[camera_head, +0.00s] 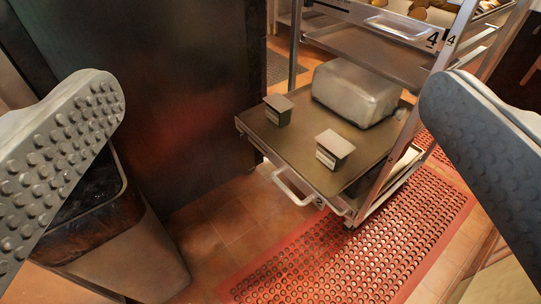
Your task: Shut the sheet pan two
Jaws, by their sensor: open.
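The sheet pan two (254,128) is a flat metal pan low in a wheeled rack, in the middle right of the view. It sticks out of the rack toward me, with a pale handle (291,189) on its front edge and a "2" label beside it. Two small metal containers, one at the left (279,110) and one nearer (333,149), and a large rounded metal container (355,92) sit on it. My gripper (272,98) is open, its two studded grey fingers wide apart at the left and right edges. Nothing is between them up close; the pan lies beyond.
The rack's metal post (423,105) stands right of the pan. A higher pan marked 4 (385,24) is above. A dark cabinet (165,85) stands left, with a bin (135,235) in front. A red perforated mat (350,250) covers the floor at right; tiled floor shows between.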

